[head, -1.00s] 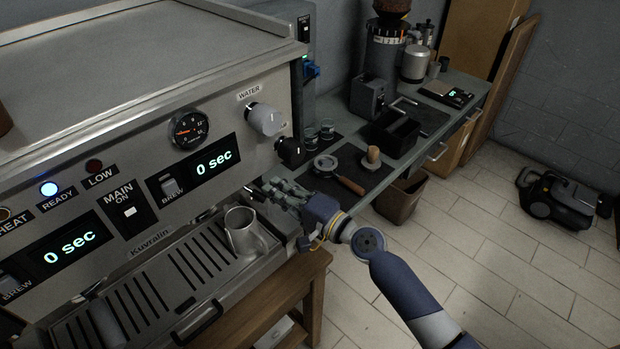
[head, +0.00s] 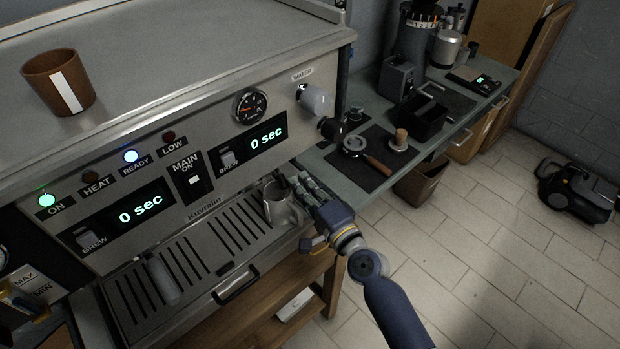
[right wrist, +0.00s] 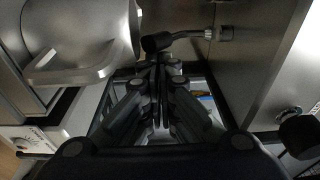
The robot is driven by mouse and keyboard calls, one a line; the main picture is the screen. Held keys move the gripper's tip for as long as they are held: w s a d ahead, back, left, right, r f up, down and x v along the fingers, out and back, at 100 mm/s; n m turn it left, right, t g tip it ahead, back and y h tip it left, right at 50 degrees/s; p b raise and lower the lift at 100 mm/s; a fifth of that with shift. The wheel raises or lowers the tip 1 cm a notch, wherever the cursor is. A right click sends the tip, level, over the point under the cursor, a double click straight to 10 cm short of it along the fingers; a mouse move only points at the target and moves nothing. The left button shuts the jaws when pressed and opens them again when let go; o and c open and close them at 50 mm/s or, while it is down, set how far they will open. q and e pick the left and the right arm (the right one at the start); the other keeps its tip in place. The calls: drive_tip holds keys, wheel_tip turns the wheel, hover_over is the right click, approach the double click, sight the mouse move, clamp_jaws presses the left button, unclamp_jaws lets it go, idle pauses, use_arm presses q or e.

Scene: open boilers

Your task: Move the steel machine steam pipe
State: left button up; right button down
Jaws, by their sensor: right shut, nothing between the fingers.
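The steel machine steam pipe (right wrist: 190,37) shows in the right wrist view as a thin bent tube with a black sleeve, running from a metal fitting on the machine. My right gripper (right wrist: 160,68) is shut and empty, its fingertips just short of the black sleeve. I cannot tell whether they touch it. In the head view the right gripper (head: 304,184) is at the machine's right front, beside a steel pitcher (head: 280,206) on the drip tray. Most of the pipe is hidden there.
The steel espresso machine (head: 195,135) fills the left, with a brown cup (head: 59,83) on top. A side counter (head: 345,182) holds a portafilter (head: 355,145), tamper (head: 400,140) and grinder (head: 415,45). The tiled floor to the right is open; a vacuum cleaner (head: 575,192) stands there.

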use_arm(q)
drive_tip(key=shift+d+r, duration=0.2)
drive_tip(key=shift+d, duration=0.2)
use_arm(e)
drive_tip(key=shift+s+a, duration=0.55)
drive_tip(key=shift+s, duration=0.15)
use_arm(q)
drive_tip(key=shift+a, duration=0.1)
